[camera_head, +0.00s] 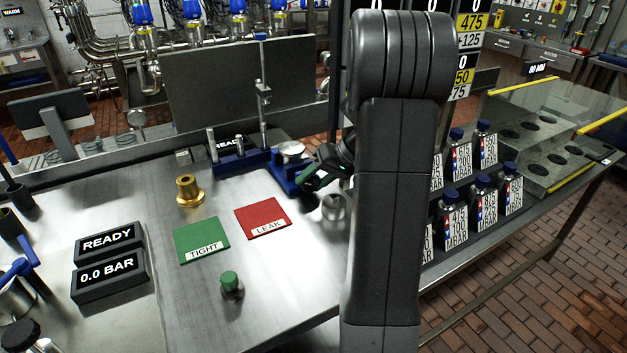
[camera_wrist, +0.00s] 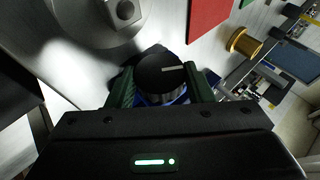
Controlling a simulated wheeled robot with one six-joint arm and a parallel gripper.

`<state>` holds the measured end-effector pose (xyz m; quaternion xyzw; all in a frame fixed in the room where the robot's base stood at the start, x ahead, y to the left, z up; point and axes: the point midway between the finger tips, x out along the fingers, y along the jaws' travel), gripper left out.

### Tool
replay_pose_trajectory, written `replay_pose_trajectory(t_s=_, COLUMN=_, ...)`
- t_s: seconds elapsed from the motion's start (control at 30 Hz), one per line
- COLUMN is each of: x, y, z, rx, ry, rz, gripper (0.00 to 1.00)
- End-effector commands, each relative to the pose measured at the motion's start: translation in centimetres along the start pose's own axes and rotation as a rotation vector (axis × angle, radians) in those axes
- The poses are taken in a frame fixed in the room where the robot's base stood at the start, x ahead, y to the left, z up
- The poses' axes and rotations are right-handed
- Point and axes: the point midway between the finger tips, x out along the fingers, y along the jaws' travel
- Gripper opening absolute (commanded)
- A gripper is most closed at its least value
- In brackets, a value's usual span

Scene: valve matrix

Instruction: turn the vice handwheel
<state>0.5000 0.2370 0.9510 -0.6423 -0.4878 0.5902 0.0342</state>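The vice handwheel (camera_wrist: 160,72) is a round black knob with a pale mark on its face, seen in the wrist view. Blue vice parts (camera_wrist: 168,97) show just below it. In the wrist view the two green fingers of my gripper (camera_wrist: 162,80) stand one on each side of the knob, close against its rim, and look shut on it. In the head view the blue vice (camera_head: 284,176) with a silver disc on top stands near the back of the bench. My gripper (camera_head: 320,178) is at its right side, and the handwheel is hidden there behind my gripper and arm.
A brass fitting (camera_head: 189,191), a green TIGHT plate (camera_head: 201,241), a red LEAK plate (camera_head: 263,218) and a green-topped knob (camera_head: 231,285) are on the steel bench. A grey cylinder (camera_head: 333,207) stands near my arm. Labelled bottles (camera_head: 482,202) are at the right.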

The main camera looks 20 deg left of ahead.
Motion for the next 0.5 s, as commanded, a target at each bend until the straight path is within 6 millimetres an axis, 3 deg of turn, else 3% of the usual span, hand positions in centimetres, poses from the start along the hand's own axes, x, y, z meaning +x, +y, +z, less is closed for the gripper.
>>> replay_pose_trajectory(t_s=0.03, x=-0.02, y=0.03, z=0.00, rx=0.001, ry=0.000, rz=0.001, gripper=0.55)
replay_pose_trajectory(t_s=0.1, x=-0.02, y=0.03, z=0.01, rx=0.001, ry=0.000, rz=0.001, gripper=0.68)
replay_pose_trajectory(t_s=0.5, x=0.03, y=0.11, z=0.07, rx=0.002, ry=-0.001, rz=0.002, gripper=0.68)
